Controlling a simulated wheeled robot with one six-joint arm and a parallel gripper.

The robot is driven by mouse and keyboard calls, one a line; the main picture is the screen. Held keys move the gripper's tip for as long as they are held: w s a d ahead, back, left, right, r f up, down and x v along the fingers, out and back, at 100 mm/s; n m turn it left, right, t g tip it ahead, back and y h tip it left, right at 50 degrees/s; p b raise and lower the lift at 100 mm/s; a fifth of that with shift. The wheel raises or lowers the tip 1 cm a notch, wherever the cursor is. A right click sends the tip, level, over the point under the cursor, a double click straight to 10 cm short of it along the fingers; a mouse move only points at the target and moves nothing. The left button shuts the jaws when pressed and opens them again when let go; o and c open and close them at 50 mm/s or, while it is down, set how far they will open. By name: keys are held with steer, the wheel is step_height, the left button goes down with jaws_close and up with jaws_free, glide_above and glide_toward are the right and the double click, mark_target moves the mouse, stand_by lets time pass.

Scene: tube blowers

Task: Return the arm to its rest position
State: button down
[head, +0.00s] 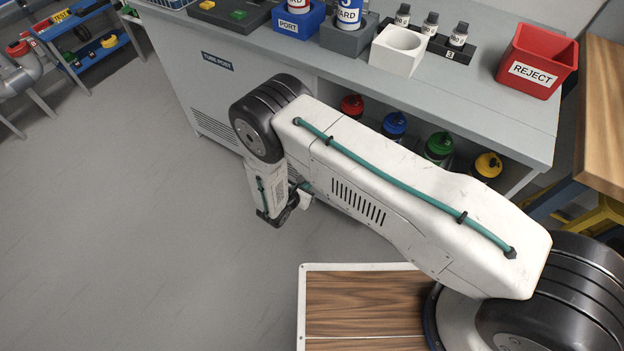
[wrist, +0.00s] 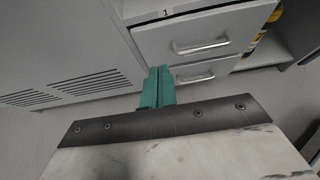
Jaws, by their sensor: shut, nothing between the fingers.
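My arm in the head view reaches left from its base at the lower right, with its elbow joint high and the forearm hanging down in front of the grey bench. Beyond the fingers are the bench's grey drawer fronts with metal handles.
The grey bench (head: 190,90) stands close beyond my arm. On it are a red reject bin (head: 536,62), a white square cup (head: 397,50) and a blue port holder (head: 297,28). Several coloured-lid bottles sit on the shelf below. Open floor (head: 130,230) lies left.

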steer(key=shift+s+a+r, duration=0.1)
steer(key=shift+s+r, duration=0.05)
steer(key=shift+s, duration=0.1)
steer(key=s+d+m+g+h, duration=0.1)
steer(key=s+d+m+h, duration=0.1)
steer(key=s+d, duration=0.15)
steer(key=s+d+r+m+g, duration=0.2)
steer(key=d+r+m+g, duration=0.25)
steer(key=r, duration=0.75)
steer(key=s+d+r+m+g+h, duration=0.1)
steer(key=s+d+r+m+g, duration=0.15)
steer(key=d+r+m, duration=0.65)
steer(key=s+r+m+g, duration=0.15)
steer(key=r+g, duration=0.25)
steer(key=r, duration=1.1)
steer(key=s+d+r+m+t+y, duration=0.1)
steer(key=s+d+r+m+y, duration=0.3)
steer(key=s+r, duration=0.5)
steer(key=s+d+r+m+t+y, duration=0.2)
steer(key=s+d+r+m+y, duration=0.3)
steer(key=r, duration=1.1)
steer(key=shift+s+d+r+m, duration=0.25)
steer(key=shift+s+d+m, duration=1.45)
steer(key=shift+s, duration=1.1)
